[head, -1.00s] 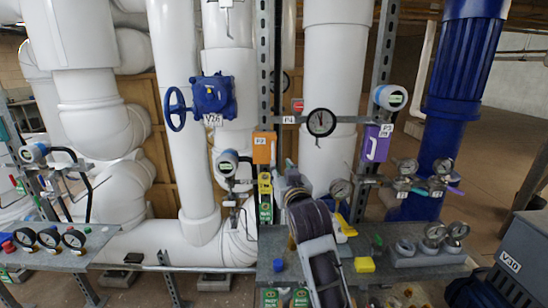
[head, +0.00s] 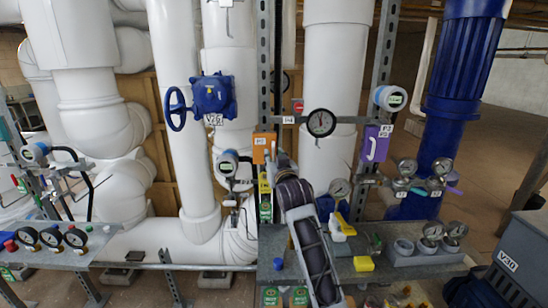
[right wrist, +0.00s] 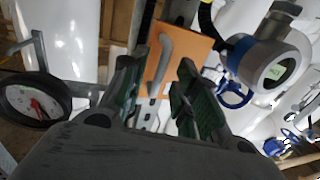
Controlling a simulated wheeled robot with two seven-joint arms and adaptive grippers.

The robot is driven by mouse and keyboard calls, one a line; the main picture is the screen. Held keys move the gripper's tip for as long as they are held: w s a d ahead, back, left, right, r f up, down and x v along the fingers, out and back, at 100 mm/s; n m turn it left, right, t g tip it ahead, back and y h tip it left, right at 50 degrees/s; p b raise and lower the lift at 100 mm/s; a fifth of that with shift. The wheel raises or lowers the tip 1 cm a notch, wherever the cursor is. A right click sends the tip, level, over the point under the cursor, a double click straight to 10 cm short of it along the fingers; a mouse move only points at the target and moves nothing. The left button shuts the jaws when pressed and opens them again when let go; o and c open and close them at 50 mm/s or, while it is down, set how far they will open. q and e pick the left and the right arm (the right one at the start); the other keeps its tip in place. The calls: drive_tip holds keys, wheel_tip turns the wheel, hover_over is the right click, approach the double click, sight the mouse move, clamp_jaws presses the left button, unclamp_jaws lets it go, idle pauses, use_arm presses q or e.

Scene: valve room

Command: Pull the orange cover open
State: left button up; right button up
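The orange cover (head: 261,150) is a small upright panel on the metal post in the middle of the head view, beside the round black-rimmed gauge. In the right wrist view the orange cover (right wrist: 181,72) is a flat plate with a grey bar handle (right wrist: 162,63). My right gripper (right wrist: 157,64) is open, with its two dark green-padded fingers on either side of the handle in that view. I cannot tell whether they touch it. In the head view my right gripper (head: 282,160) is at the cover's lower right, partly hidden by my arm. My left gripper is not in view.
A purple cover (head: 375,146) is on the post to the right. A black-rimmed gauge (head: 321,123) and a blue-and-grey transmitter (right wrist: 268,58) are near the orange cover. Below is a grey shelf (head: 395,264) with gauges and a yellow block (head: 363,264). White pipes stand behind.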

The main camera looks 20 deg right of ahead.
drive_tip(key=shift+w, duration=0.55)
clamp_jaws()
